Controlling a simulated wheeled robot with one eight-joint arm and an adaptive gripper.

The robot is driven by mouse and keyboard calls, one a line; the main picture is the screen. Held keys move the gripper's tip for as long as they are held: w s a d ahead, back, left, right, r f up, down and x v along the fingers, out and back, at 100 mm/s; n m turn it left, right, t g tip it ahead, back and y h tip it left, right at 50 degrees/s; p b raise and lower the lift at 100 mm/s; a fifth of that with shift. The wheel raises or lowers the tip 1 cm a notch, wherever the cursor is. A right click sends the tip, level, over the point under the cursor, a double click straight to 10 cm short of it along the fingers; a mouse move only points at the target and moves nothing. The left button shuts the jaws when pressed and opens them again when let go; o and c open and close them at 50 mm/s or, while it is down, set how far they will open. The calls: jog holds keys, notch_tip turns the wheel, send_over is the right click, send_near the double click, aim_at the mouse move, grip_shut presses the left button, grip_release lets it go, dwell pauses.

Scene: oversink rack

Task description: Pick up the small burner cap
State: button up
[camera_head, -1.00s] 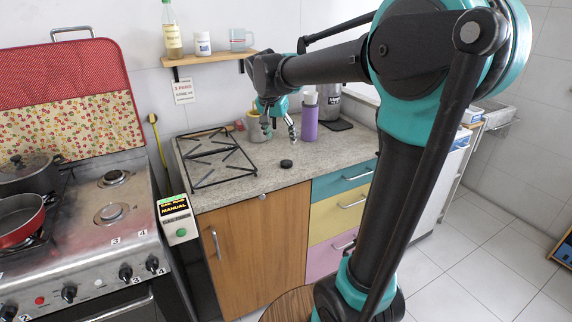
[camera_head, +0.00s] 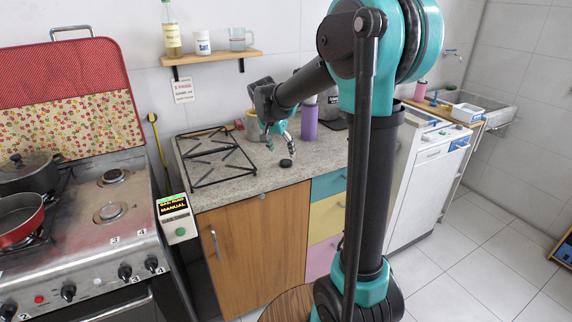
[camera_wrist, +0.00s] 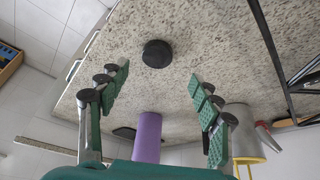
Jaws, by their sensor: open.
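The small burner cap (camera_head: 286,163) is a black disc lying on the speckled granite counter, near its front edge. It also shows in the wrist view (camera_wrist: 157,53), at the upper middle, beyond and between my fingertips. My gripper (camera_head: 282,139) is just above and behind the cap in the head view. In the wrist view my gripper (camera_wrist: 158,85) has its green-padded fingers wide apart with nothing between them. The cap is apart from both fingers.
A black burner grate (camera_head: 215,160) lies on the counter left of the cap. A purple bottle (camera_head: 309,124) and a pot (camera_wrist: 240,120) stand behind. The stove (camera_head: 100,225) is at the left. The counter around the cap is clear.

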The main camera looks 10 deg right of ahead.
aim_at(285, 162)
jog(key=shift+s+x, duration=0.2)
jog(key=shift+x, duration=1.15)
jog(key=shift+s+x, duration=0.2)
jog(key=shift+x, duration=1.1)
jog(key=shift+f, duration=0.1)
jog(key=shift+c, duration=0.4)
jog(key=c, duration=1.2)
jog(key=shift+o, duration=0.2)
